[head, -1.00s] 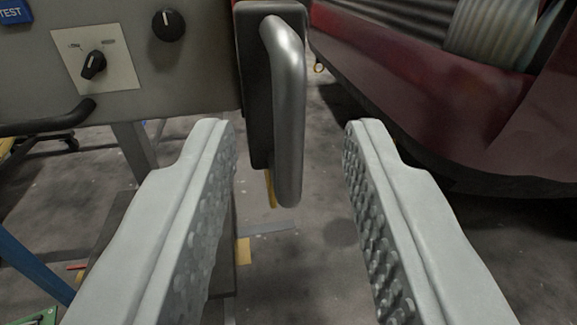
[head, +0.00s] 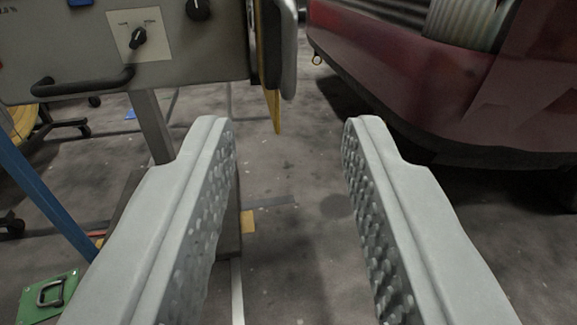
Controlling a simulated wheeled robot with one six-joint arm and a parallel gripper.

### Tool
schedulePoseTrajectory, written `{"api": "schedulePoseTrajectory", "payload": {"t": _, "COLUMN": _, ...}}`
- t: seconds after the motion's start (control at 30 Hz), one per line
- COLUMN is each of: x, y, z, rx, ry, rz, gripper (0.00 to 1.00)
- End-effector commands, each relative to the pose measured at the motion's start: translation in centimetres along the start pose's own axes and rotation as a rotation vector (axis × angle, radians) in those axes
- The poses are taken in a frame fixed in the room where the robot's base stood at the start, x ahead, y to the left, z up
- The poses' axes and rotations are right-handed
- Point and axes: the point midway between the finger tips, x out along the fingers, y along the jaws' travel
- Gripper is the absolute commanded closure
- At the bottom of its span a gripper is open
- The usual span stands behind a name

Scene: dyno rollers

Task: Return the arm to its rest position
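My gripper (head: 285,125) is open and empty in the head view. Its two pale grey fingers with studded inner faces stand wide apart over the floor. A grey control panel (head: 60,50) stands at the upper left, beyond the left finger. A metal lever handle (head: 289,50) on the panel's right side shows at the top, beyond the fingertips and apart from them. The handle's upper end is cut off by the frame edge. A yellow strip (head: 272,85) hangs just left of the handle.
A dark red vehicle (head: 430,85) fills the upper right. The panel carries a rotary switch (head: 138,38), a black knob (head: 198,8) and a black bar handle (head: 80,85). A blue post (head: 40,195) and a green plate with a handle (head: 48,296) are at lower left. Bare floor (head: 300,230) lies between the fingers.

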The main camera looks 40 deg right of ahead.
Motion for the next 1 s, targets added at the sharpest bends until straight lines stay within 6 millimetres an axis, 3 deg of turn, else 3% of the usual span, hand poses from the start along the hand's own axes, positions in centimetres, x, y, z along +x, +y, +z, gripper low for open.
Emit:
{"api": "schedulePoseTrajectory", "payload": {"t": 0.27, "x": -0.1, "y": -0.1, "z": -0.1, "rx": 0.0, "ry": 0.0, "rz": -0.001, "gripper": 0.68}}
{"api": "schedulePoseTrajectory", "payload": {"t": 0.37, "x": -0.4, "y": -0.7, "z": -1.1, "rx": 0.003, "ry": 0.002, "rz": -0.012, "gripper": 0.68}}
{"api": "schedulePoseTrajectory", "payload": {"t": 0.67, "x": -4.2, "y": -6.0, "z": -9.3, "rx": 0.023, "ry": -0.001, "rz": -0.116, "gripper": 0.68}}
{"api": "schedulePoseTrajectory", "payload": {"t": 1.0, "x": -11.2, "y": -11.7, "z": -18.6, "rx": 0.036, "ry": -0.012, "rz": -0.248, "gripper": 0.68}}
